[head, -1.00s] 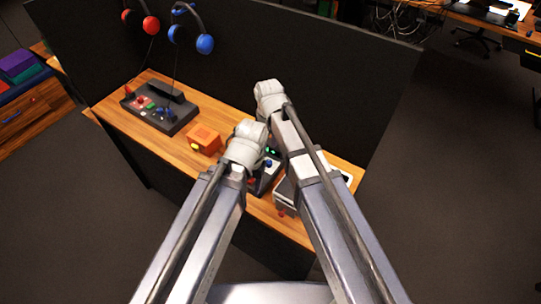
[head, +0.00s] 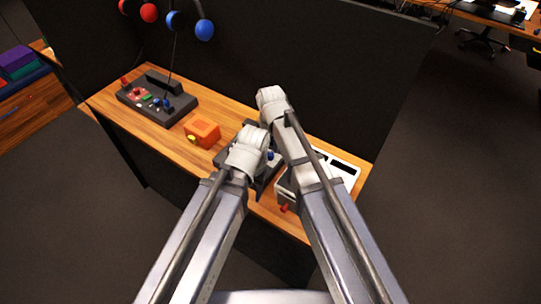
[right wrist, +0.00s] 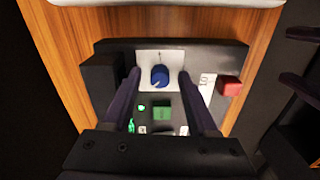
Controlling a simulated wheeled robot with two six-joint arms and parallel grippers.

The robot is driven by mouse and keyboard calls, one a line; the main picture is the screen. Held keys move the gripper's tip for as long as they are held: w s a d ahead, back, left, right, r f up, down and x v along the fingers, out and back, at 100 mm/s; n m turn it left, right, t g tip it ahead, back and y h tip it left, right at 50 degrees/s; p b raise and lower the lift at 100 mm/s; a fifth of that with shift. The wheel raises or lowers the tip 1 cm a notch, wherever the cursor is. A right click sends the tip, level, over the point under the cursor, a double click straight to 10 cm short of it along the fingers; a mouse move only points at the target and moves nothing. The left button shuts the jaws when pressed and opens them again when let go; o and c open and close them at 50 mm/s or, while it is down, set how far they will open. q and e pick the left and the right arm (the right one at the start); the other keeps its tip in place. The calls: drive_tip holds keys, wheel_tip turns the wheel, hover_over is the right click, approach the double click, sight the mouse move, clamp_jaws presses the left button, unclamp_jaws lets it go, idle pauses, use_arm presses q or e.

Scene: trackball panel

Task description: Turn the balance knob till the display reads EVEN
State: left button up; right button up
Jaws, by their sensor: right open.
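The dark panel (right wrist: 100,48) fills the middle of the right wrist view. Its blue balance knob (right wrist: 159,76) sits on a white plate and has a pale pointer mark. My right gripper (right wrist: 160,73) is open, with one dark finger on each side of the knob; I cannot tell whether they touch it. Small green lit marks (right wrist: 131,125) show near the left finger, too small to read, so I cannot tell what the display says. In the head view my arms hide much of the panel. My left gripper's wrist (head: 248,150) is beside it; its fingertips are hidden there.
A green button (right wrist: 162,114) and a red block (right wrist: 229,86) are on the panel. On the wooden bench stand an orange box (head: 203,132), another dark console (head: 150,108) and a white device (head: 345,168).

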clamp_jaws()
idle(0.5)
